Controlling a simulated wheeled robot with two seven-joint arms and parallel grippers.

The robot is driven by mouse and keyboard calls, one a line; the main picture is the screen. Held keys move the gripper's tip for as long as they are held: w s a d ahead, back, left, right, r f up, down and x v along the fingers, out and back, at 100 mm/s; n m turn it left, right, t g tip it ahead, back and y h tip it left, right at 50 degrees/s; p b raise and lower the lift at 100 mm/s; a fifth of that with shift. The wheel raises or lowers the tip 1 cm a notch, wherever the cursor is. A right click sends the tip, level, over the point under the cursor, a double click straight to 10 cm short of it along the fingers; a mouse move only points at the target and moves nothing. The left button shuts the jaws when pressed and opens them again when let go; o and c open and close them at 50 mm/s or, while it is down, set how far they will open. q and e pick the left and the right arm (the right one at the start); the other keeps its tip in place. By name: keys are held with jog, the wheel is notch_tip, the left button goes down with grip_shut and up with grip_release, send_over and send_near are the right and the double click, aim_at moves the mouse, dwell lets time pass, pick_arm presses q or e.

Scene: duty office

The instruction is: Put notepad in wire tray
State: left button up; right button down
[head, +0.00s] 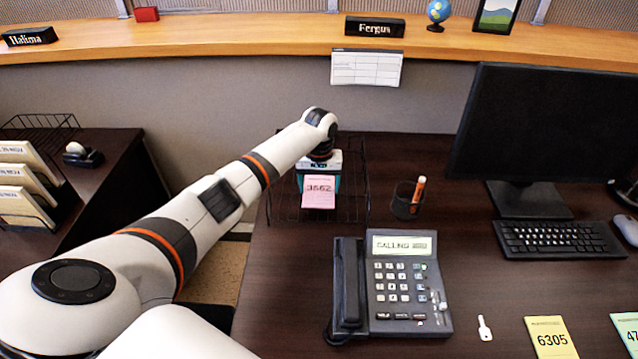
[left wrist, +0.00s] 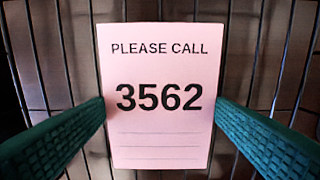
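The pink notepad (head: 319,191), reading "PLEASE CALL 3562" in the left wrist view (left wrist: 160,135), is between the teal fingers of my left gripper (head: 319,182). The fingertips (left wrist: 160,103) meet its left and right side edges, so the gripper is shut on it. The black wire tray (head: 352,207) stands on the desk's back left corner. The notepad is over the tray, and its wires show behind the notepad. I cannot tell whether the notepad touches the tray floor. My right gripper is not in view.
A desk phone (head: 407,283) stands in front of the tray, and a pen cup (head: 405,203) stands to its right. A key (head: 484,328), a yellow note (head: 550,338) and a green note (head: 627,330) lie front right. The monitor (head: 545,130) and keyboard (head: 560,240) are at right.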

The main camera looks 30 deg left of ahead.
aim_at(319, 191)
pick_arm(q)
jog(key=shift+o, duration=1.9)
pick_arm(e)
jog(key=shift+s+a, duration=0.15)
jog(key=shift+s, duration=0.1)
pick_arm(q)
jog(key=shift+r, duration=0.1)
notch_tip(319, 191, up, 12)
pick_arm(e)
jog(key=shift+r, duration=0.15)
